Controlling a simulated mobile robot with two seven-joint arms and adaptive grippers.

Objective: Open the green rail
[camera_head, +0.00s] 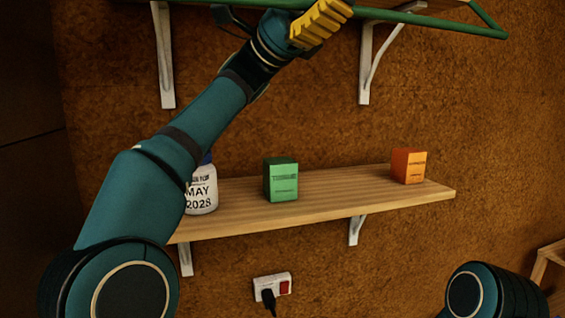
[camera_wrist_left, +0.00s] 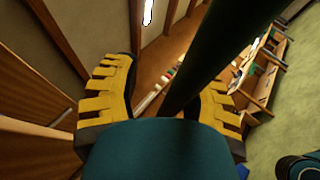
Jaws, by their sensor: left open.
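The green rail (camera_head: 440,22) runs along the front of the upper shelf at the top of the head view, and its right end (camera_head: 506,36) bends back toward the wall. My left gripper (camera_head: 320,22), with yellow fingers, is raised at the rail. In the left wrist view the fingers of my left gripper (camera_wrist_left: 168,80) are spread apart, and a dark green bar (camera_wrist_left: 205,65), which looks like the rail, passes between them. I cannot tell whether either finger touches it. My right gripper is out of view.
A lower wooden shelf (camera_head: 330,204) holds a green box (camera_head: 281,180), an orange box (camera_head: 408,167) and a white bottle (camera_head: 202,192) partly behind my left arm. White brackets (camera_head: 365,75) support the upper shelf. A socket with a plug (camera_head: 272,287) is below.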

